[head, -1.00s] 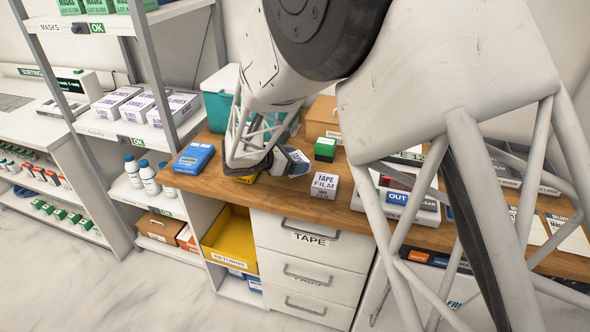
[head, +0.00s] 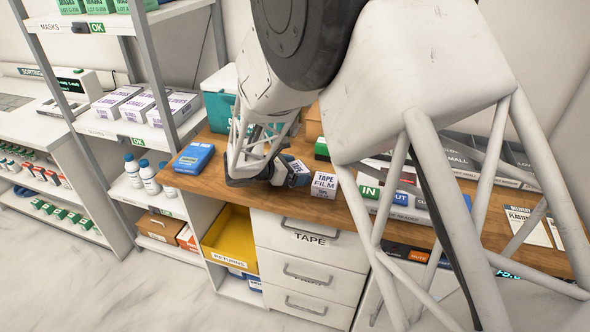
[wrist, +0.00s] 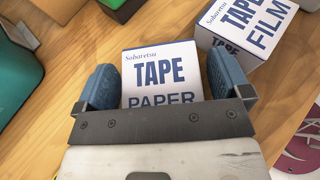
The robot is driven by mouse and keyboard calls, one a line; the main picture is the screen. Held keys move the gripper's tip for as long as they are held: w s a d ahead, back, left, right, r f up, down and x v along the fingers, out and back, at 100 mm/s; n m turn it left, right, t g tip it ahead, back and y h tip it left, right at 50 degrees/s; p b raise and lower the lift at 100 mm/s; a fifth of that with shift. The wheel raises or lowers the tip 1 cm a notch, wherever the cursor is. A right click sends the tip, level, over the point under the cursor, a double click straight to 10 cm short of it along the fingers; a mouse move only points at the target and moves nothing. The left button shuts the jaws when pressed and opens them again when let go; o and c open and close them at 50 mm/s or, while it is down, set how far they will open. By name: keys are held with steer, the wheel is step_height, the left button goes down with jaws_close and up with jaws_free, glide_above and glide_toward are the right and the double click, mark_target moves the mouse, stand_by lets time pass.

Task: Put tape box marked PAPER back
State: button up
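The white box marked TAPE PAPER (wrist: 162,72) lies on the wooden counter in the wrist view, between the two blue finger pads of my gripper (wrist: 165,88). The pads stand apart on either side of it, with a thin gap at the right; I see no clear grip. In the head view my gripper (head: 282,176) is low over the counter, and the paper box is mostly hidden. The TAPE FILM box (head: 324,186) stands just right of it, also in the wrist view (wrist: 247,28). The drawer marked TAPE (head: 309,238) is shut under the counter.
A blue box (head: 194,158) lies left on the counter (head: 222,180). A teal bin (head: 218,95) and a green box (head: 321,148) stand behind. A device with IN and OUT labels (head: 400,203) is at the right. A yellow returns bin (head: 229,240) sits below, beside the drawers.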

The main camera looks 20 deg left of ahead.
steer(key=shift+r, duration=0.15)
steer(key=v, duration=1.2)
stand_by(0.3)
stand_by(0.9)
